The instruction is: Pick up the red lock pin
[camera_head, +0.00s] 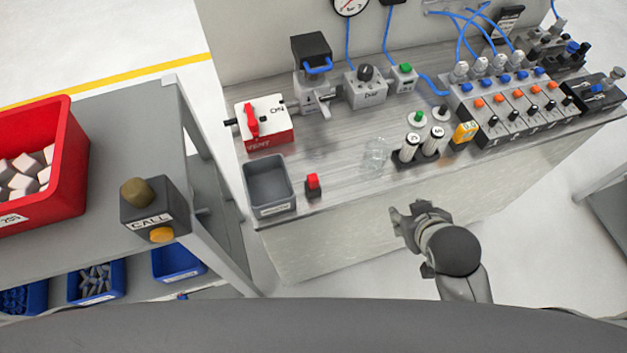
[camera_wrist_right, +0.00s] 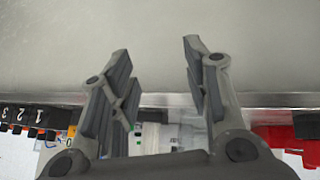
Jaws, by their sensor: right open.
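A small red piece on a dark base (camera_head: 313,183) stands on the bench top just right of the grey tray; it looks like the red lock pin, though its shape is too small to be sure. My right gripper (camera_head: 402,213) is off the front edge of the bench, to the right of and apart from the red piece. In the right wrist view its two fingers (camera_wrist_right: 158,65) are spread with nothing between them. My left gripper is in neither view.
The bench top (camera_head: 335,178) holds a grey tray (camera_head: 268,186), a red-and-white vent valve box (camera_head: 265,125), a clear glass-like item (camera_head: 375,155), white cylinders and a valve bank. A side table at left carries a red bin (camera_head: 70,150) and a call box (camera_head: 150,208).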

